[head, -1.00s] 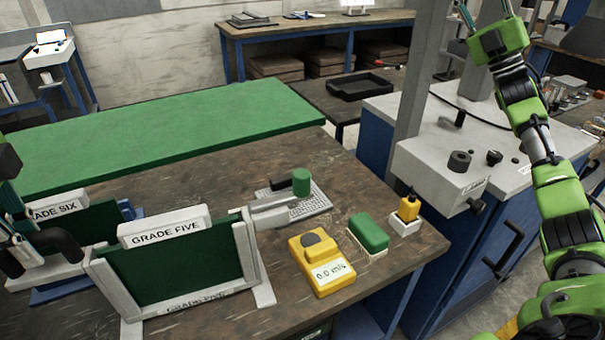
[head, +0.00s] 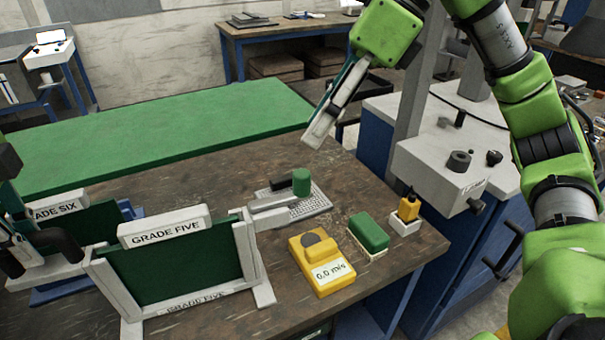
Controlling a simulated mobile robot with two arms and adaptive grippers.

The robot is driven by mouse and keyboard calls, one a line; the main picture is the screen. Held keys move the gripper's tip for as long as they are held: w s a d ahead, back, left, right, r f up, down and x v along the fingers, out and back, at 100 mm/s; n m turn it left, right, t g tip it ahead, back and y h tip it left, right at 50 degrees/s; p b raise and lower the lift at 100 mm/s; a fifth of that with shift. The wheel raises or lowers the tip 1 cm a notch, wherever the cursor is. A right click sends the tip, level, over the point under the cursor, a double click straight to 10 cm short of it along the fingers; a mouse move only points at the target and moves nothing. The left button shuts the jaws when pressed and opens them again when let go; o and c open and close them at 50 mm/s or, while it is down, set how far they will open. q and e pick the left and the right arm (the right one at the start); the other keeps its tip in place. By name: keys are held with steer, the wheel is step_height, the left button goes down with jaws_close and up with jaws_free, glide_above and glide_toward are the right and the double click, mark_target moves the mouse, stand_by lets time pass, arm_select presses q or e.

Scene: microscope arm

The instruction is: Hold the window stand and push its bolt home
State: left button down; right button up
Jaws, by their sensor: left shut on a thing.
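The window stand, a white frame with a dark green pane marked GRADE FIVE (head: 165,232), stands upright on the brown bench. Its grey bolt (head: 272,213) sticks out at the right side, with a green knob (head: 301,182) at the outer end. My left gripper (head: 28,250), partly cut off at the left edge, is shut at the stand's left side, by a dark curved handle (head: 58,243); the exact contact is hard to see. My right gripper (head: 318,132) hangs in the air, fingers pointing down and left, above and beyond the knob, touching nothing. Its finger gap is not visible.
A second stand marked GRADE SIX (head: 58,208) is behind at the left. A yellow meter (head: 320,264), a green block (head: 369,233) and a yellow bottle in a white holder (head: 406,216) stand to the right.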

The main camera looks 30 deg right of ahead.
mark_target(304, 173)
steer(key=w+f, duration=0.1)
steer(key=f, duration=0.3)
steer(key=w+a+f+h, duration=0.1)
steer(key=f, duration=0.2)
steer(key=w+f+h, duration=0.1)
steer(key=f, duration=0.3)
steer(key=shift+a+f+t, duration=0.25)
steer(key=shift+f+t, duration=0.05)
steer(key=shift+f, duration=0.05)
steer(key=shift+c, duration=0.3)
